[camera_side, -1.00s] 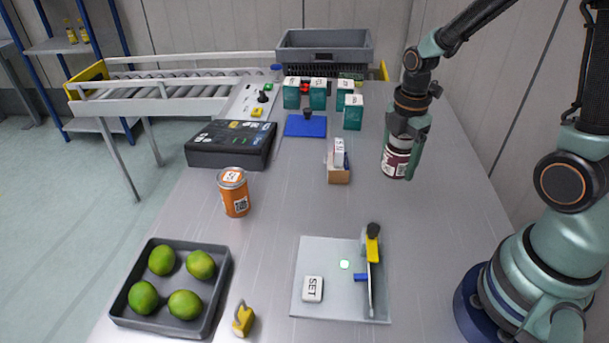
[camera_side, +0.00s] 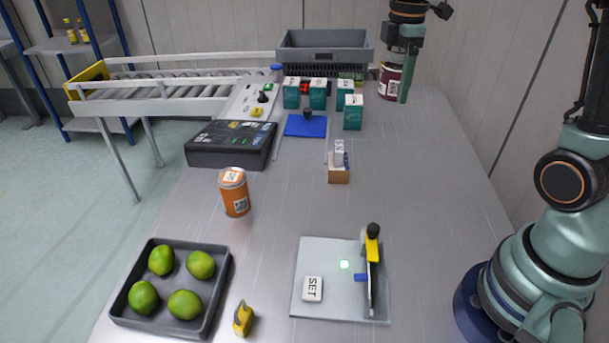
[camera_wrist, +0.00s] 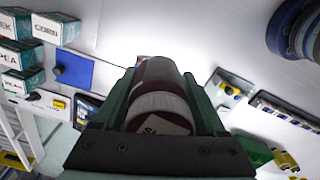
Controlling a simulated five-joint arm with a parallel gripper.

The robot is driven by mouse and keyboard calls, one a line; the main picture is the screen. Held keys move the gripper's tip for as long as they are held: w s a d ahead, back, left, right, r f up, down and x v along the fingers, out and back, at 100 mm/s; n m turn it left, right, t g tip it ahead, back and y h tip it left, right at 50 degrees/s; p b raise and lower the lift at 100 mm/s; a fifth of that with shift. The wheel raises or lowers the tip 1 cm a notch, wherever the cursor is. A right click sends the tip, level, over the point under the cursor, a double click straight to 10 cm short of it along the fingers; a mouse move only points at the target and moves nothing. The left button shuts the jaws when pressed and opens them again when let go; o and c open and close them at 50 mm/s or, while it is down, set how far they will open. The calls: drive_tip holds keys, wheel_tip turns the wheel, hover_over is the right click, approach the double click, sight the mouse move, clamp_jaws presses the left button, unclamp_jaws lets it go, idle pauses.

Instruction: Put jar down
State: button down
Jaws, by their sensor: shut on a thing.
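The jar (camera_side: 389,81) is dark red with a pale label band, at the far right of the table in the side view. My gripper (camera_side: 401,75) is shut on it, with the fingers on both sides. The jar looks upright; whether its base touches the table cannot be told. In the wrist view the jar (camera_wrist: 160,98) fills the space between the green fingers of my gripper (camera_wrist: 162,95).
Several teal boxes (camera_side: 353,112) stand left of the jar, before a grey crate (camera_side: 325,40). A blue plate (camera_side: 305,126), a small brown box (camera_side: 338,174) and an orange can (camera_side: 234,192) are nearer. The table right of the boxes is clear.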

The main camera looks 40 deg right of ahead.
drive_tip(key=w+d+m, duration=0.8)
drive_tip(key=w, duration=0.1)
drive_tip(key=m, duration=0.8)
hover_over(379, 135)
wheel_tip(379, 135, down, 2)
wheel_tip(379, 135, down, 20)
drive_tip(key=shift+f, duration=0.1)
unclamp_jaws()
drive_tip(key=shift+f, duration=0.15)
